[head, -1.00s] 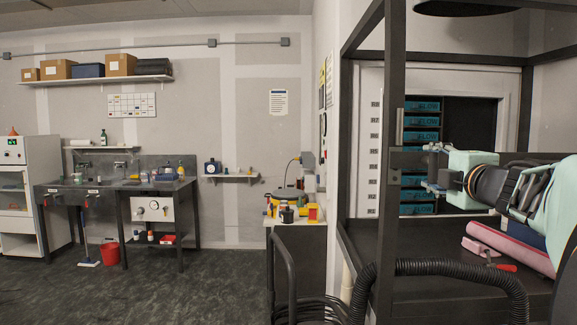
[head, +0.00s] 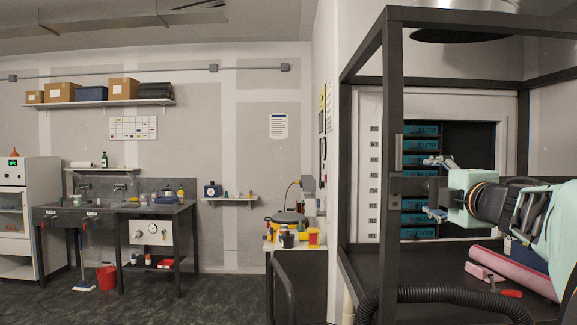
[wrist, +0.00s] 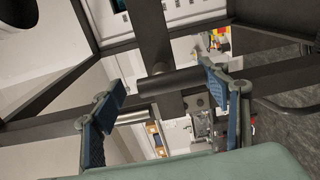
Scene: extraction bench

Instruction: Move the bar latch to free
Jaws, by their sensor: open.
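The bar latch (head: 412,186) is a dark bar set across the dark upright post of the frame in the head view. In the wrist view the bar latch (wrist: 168,82) shows as a thick dark cylinder lying across the gap between my fingers. My gripper (head: 432,187) is to the right of the post, with its fingers above and below the level of the bar. In the wrist view my gripper (wrist: 162,92) is open, with blue-grey pads on either side of the bar. I cannot tell whether a pad touches it.
A dark frame post (head: 392,120) stands beside the latch, with a small grey strip on it. Teal-labelled shelves (head: 421,218) lie behind the gripper. A pink roll (head: 512,274) and a red-handled tool (head: 500,290) lie on the dark bench below. A black hose (head: 455,295) runs in front.

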